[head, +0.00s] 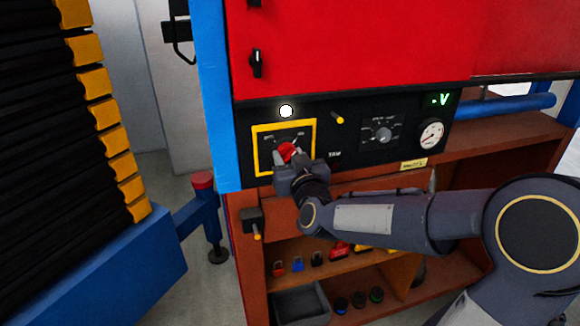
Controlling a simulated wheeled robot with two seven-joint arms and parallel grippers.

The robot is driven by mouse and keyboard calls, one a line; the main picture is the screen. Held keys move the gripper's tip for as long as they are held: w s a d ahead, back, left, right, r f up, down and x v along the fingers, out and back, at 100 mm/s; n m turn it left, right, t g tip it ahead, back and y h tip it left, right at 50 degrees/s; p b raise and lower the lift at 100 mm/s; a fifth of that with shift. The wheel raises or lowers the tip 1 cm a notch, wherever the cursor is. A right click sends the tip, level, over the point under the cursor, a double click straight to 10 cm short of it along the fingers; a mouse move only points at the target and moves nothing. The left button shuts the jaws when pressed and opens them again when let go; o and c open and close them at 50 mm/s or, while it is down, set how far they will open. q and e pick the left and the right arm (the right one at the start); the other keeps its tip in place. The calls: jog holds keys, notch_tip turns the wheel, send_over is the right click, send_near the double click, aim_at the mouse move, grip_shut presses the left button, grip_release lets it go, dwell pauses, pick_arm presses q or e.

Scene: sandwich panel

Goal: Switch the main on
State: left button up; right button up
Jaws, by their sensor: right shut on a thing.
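The black control panel (350,155) runs across the front of the red cabinet. A yellow-framed switch plate (259,146) sits at its left end with a red knob (288,151) in it, which I take to be the main switch. My right gripper (291,164) is at the knob from below right, shut on it. The gripper covers the lower part of the plate, so the knob's exact angle is hard to read. A round white lamp (286,111) above the plate looks lit. My left gripper is not in view.
Right of the switch are a yellow-tipped lever (337,117), a rotary selector (382,134), a gauge (431,134) and a green display (440,99). Shelves below hold padlocks (298,264) and a grey bin (300,306). A blue frame with stacked black panels (50,130) stands left.

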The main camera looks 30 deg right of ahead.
jog(key=o, duration=1)
jog(key=shift+c, duration=0.2)
jog(key=shift+s, duration=0.1)
jog(key=v, duration=0.7)
jog(key=shift+s, duration=0.3)
jog(key=shift+a, duration=0.1)
